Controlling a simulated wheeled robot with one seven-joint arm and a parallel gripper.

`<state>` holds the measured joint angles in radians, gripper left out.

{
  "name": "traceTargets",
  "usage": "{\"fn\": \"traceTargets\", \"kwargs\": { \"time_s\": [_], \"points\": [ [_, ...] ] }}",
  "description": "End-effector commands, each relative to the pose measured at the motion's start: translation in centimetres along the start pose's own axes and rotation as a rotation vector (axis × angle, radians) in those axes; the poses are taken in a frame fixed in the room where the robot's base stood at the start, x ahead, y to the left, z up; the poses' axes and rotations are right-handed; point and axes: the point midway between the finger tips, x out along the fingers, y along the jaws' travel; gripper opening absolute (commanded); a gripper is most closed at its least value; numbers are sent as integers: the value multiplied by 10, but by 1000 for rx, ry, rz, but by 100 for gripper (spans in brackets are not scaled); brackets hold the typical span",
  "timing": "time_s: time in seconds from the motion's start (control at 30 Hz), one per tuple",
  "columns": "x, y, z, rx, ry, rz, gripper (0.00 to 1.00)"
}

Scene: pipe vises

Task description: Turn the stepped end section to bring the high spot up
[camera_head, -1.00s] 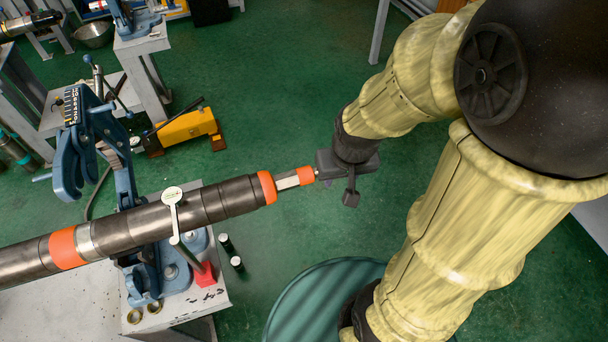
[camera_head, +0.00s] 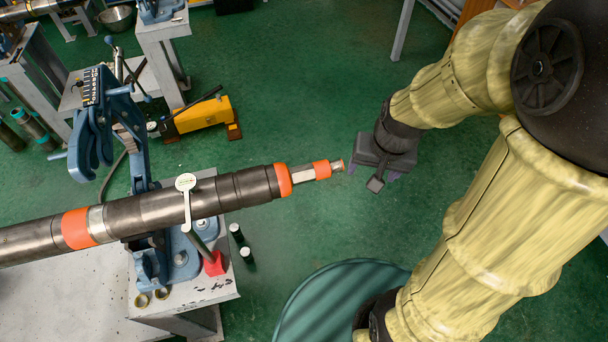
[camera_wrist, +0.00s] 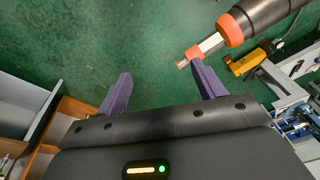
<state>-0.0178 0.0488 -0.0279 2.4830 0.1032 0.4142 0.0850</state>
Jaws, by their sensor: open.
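A long dark pipe tool (camera_head: 160,209) with orange bands lies across the blue pipe vise (camera_head: 150,262) on a bench. Its stepped end section (camera_head: 305,175), with a bare metal flat, an orange collar and a small brass-coloured tip, points right. It also shows at the upper right in the wrist view (camera_wrist: 210,43). My gripper (camera_head: 371,172) is off the tip's right side, with a small gap. In the wrist view the two purple fingers (camera_wrist: 160,85) are apart with only floor between them. The right finger overlaps the end section's outline there. A dial gauge (camera_head: 186,182) on a red-based stand touches or overlaps the pipe.
A yellow hand pump (camera_head: 205,120) stands on the floor behind. A round green drum top (camera_head: 335,300) is at the lower middle.

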Motion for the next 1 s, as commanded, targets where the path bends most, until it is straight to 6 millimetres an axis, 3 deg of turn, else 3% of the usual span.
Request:
{"fn": "traceTargets", "kwargs": {
  "time_s": [0.03, 0.2, 0.43, 0.63, 1.0],
  "points": [
    [23, -3, -6, 82, -18, -16, 69],
    [72, -26, -38, 460, -110, -101, 69],
    [123, -66, -86, 912, -255, -235, 69],
    [132, -84, -106, 1072, -322, -294, 69],
    [131, -86, -107, 1078, -326, -296, 69]
  ]
}}
